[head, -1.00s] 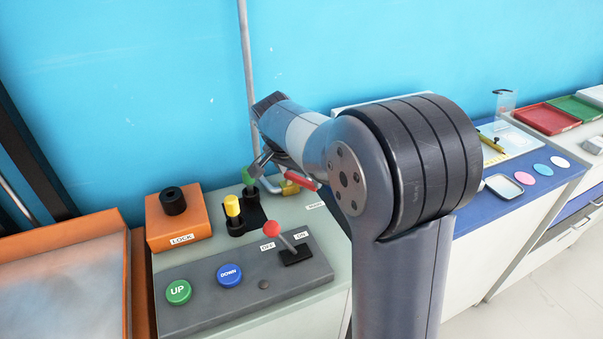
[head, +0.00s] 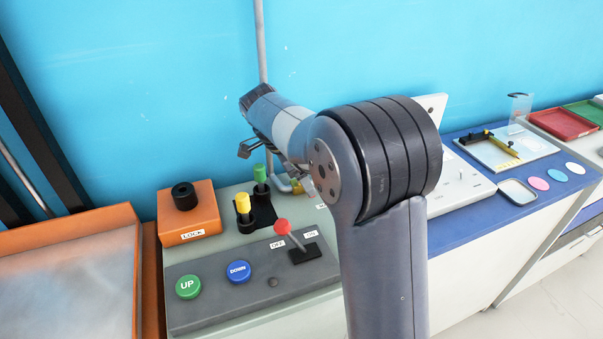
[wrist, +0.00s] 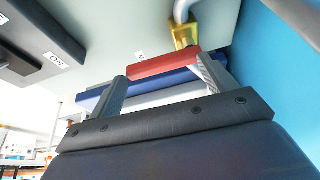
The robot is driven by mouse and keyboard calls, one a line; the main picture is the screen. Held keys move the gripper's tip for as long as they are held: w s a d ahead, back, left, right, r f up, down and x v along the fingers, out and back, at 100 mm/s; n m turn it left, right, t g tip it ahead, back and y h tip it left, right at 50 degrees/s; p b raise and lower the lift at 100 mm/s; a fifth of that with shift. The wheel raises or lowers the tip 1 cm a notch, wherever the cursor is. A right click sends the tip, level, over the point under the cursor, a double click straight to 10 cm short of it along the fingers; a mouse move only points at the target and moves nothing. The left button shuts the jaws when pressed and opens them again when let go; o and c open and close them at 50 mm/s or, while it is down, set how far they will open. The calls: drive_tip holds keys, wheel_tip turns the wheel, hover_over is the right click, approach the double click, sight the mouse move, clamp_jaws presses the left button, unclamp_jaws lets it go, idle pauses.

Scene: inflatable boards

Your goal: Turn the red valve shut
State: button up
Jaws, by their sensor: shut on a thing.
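The red valve handle (wrist: 165,65) shows in the wrist view, with its brass valve body (wrist: 184,32) on a grey pipe just beyond it. My gripper (wrist: 163,69) is shut on the red handle, one finger at each end of it. In the head view the brass valve body (head: 284,184) shows only in part, beside the green-topped lever. The red handle is hidden there behind my arm.
A green-topped lever (head: 260,174) and a yellow-topped lever (head: 243,204) stand close to the valve. A red-knobbed switch (head: 282,227), UP (head: 188,286) and DOWN (head: 238,271) buttons and an orange LOCK box (head: 189,222) are nearby. A blue wall (head: 150,90) rises behind.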

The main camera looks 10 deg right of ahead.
drive_tip(key=shift+x, duration=0.8)
drive_tip(key=o, duration=1.3)
drive_tip(key=shift+s+a, duration=0.15)
drive_tip(key=shift+o, duration=0.3)
drive_tip(key=w+v, duration=0.1)
drive_tip(key=v, duration=1.1)
drive_tip(key=shift+s+r, duration=0.15)
drive_tip(key=shift+s, duration=0.15)
drive_tip(key=x, duration=1.2)
drive_tip(key=shift+w, duration=0.2)
